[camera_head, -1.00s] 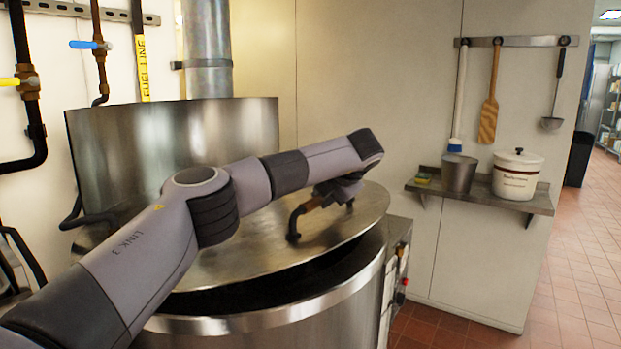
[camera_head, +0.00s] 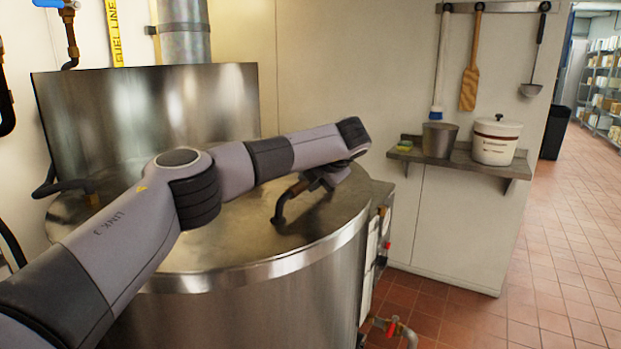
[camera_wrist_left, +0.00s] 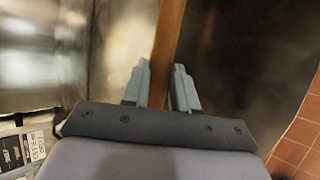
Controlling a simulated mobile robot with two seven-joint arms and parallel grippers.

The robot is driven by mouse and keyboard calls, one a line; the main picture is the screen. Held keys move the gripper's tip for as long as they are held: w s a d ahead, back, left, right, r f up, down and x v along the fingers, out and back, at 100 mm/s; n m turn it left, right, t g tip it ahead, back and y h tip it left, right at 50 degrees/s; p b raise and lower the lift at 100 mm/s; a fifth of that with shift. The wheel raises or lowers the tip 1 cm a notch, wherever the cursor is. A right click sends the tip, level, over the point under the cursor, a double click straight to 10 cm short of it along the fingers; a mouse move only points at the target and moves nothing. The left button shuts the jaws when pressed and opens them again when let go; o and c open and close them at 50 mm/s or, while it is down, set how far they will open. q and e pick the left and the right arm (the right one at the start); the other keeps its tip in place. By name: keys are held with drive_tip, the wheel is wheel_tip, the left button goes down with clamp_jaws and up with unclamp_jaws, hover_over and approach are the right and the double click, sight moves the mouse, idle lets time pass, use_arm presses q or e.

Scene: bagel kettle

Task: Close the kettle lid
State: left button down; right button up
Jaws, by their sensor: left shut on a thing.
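The large steel kettle (camera_head: 255,310) stands at the left of the head view. Its round metal lid (camera_head: 235,240) lies about level on the rim, with no dark opening showing along the front edge. A handle with a dark bent bracket (camera_head: 281,208) rises from the lid's right part. My left gripper (camera_head: 312,183) is over that handle, partly hidden by my arm. In the left wrist view, the two grey fingers (camera_wrist_left: 161,70) are shut on the handle's brown bar (camera_wrist_left: 169,30). My arm covers part of the lid. My right gripper is not in view.
A tall steel backsplash (camera_head: 150,110) stands behind the kettle. Valves and a red-handled tap (camera_head: 392,328) are on its right side. A wall shelf (camera_head: 460,168) holds a metal pot (camera_head: 439,140) and a white crock (camera_head: 496,142). The tiled floor (camera_head: 560,250) at right is clear.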

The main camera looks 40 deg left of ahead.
use_arm(q)
drive_tip(key=c, duration=0.9)
unclamp_jaws()
drive_tip(key=shift+d+f, duration=0.25)
drive_tip(key=shift+f, duration=0.3)
drive_tip(key=shift+d+f, duration=0.2)
drive_tip(key=shift+f, duration=0.35)
drive_tip(key=shift+s+d+r, duration=0.15)
drive_tip(key=shift+d+r, duration=0.25)
drive_tip(key=v, duration=0.5)
drive_tip(key=shift+d+r, duration=0.1)
drive_tip(key=shift+r, duration=0.35)
drive_tip(key=shift+s+d+r, duration=0.1)
drive_tip(key=shift+s+r, duration=0.15)
drive_tip(key=shift+r, duration=0.1)
